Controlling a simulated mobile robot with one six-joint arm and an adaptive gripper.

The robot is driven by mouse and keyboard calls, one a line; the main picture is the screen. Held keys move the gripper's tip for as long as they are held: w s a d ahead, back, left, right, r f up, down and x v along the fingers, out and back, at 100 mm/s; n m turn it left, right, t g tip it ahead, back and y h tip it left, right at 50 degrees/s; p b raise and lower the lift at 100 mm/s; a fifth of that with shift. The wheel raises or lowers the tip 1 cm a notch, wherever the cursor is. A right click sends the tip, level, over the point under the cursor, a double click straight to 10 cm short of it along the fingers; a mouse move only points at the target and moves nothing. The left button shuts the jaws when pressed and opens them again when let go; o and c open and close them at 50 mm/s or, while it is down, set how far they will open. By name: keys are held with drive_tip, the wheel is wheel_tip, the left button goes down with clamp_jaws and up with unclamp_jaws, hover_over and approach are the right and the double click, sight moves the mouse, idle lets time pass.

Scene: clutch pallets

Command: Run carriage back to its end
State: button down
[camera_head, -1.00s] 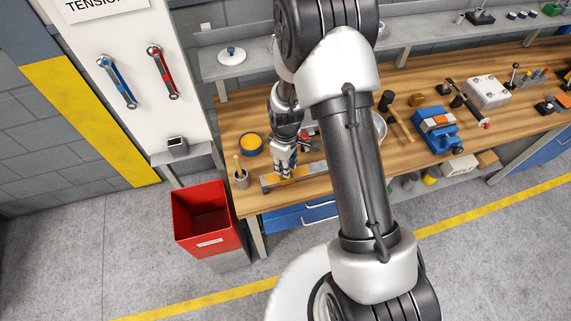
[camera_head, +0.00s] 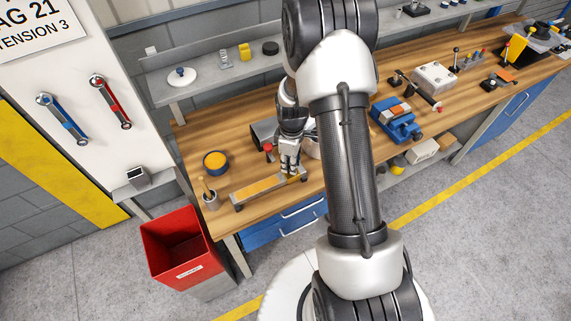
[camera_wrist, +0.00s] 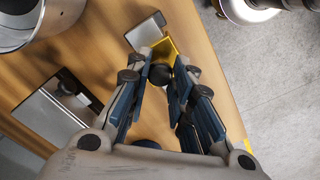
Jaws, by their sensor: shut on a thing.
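A long, low slide with grey ends and an orange-yellow strip (camera_head: 262,189) lies along the front left of the wooden bench. My gripper (camera_head: 291,170) is over its right end, pointing down. In the wrist view a yellow piece (camera_wrist: 166,48), seemingly the carriage, is just beyond my fingertips (camera_wrist: 160,78). A round black knob (camera_wrist: 160,74) sits between the fingers, which are shut on it. A grey block (camera_wrist: 145,31) is close beside the yellow piece. My fingers hide much of the carriage in the head view.
A yellow-topped round tin (camera_head: 216,162) and a cup with a brush (camera_head: 211,200) stand left of the slide. A blue vise (camera_head: 398,122) is to the right. A red bin (camera_head: 180,245) stands on the floor. A shelf (camera_head: 205,82) runs behind the bench.

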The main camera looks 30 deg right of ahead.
drive_tip(key=shift+d, duration=0.15)
drive_tip(key=c, duration=1.4)
unclamp_jaws()
drive_tip(key=shift+d, duration=0.1)
drive_tip(key=shift+o, duration=0.2)
wheel_tip(320, 180, up, 12)
